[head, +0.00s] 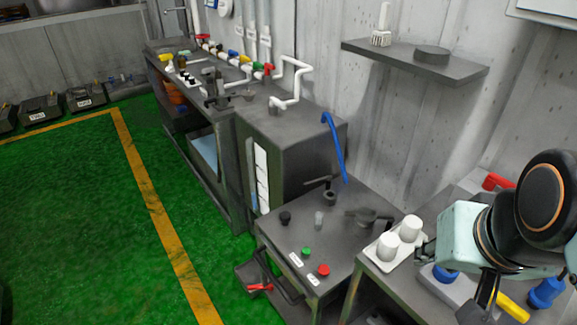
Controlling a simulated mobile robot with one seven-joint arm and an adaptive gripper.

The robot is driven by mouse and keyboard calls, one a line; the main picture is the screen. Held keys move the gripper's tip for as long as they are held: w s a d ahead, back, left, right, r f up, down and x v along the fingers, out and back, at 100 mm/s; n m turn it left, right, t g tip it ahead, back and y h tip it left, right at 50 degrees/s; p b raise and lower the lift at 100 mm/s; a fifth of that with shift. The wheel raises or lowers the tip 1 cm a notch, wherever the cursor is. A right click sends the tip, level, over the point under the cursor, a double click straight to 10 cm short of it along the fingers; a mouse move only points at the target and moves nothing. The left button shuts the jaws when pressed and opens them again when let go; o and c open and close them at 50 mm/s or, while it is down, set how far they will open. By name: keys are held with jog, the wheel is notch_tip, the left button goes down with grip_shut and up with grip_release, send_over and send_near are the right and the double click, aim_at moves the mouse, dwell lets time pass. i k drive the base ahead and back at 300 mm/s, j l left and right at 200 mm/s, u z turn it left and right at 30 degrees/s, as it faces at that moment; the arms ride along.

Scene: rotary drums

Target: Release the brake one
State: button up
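A dark bench (335,235) stands at the lower middle of the head view. A green button (306,251) and a red button (323,270) sit on its top near the front, with small white labels (295,260) too small to read. A black knob (285,217) is at its left, and a black lever (318,182) at its back. A red-handled lever (259,287) is low at the bench's front left. I cannot tell which part is brake one. My arm is at the right edge; its gripper end is dark and partly hidden, and its finger opening is unclear.
Two white cups (388,246) stand on a white tray beside my arm. Blue parts (546,291) lie under and right of it. A dark cabinet (291,130) and a long bench with pipes stand behind. A wall shelf (415,62) is above. Green floor (70,220) at left is clear.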

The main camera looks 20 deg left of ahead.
aim_at(270, 286)
jog(key=u, duration=1.2)
jog(key=i+j+z, duration=0.15)
jog(key=j, duration=0.35)
jog(key=i+j+z, duration=0.1)
jog(key=j, duration=0.4)
jog(key=i+j+z, duration=0.15)
jog(key=j, duration=0.35)
jog(key=i+j+z, duration=0.15)
jog(key=j, duration=0.2)
jog(key=i+j+z, duration=0.2)
jog(key=j, duration=0.15)
jog(key=i+j+z, duration=0.25)
jog(key=i, duration=0.15)
jog(key=i+j+z, duration=0.1)
jog(key=i+z, duration=0.15)
jog(key=i, duration=0.35)
jog(key=j, duration=0.4)
jog(key=k+j, duration=0.15)
jog(key=j, duration=0.2)
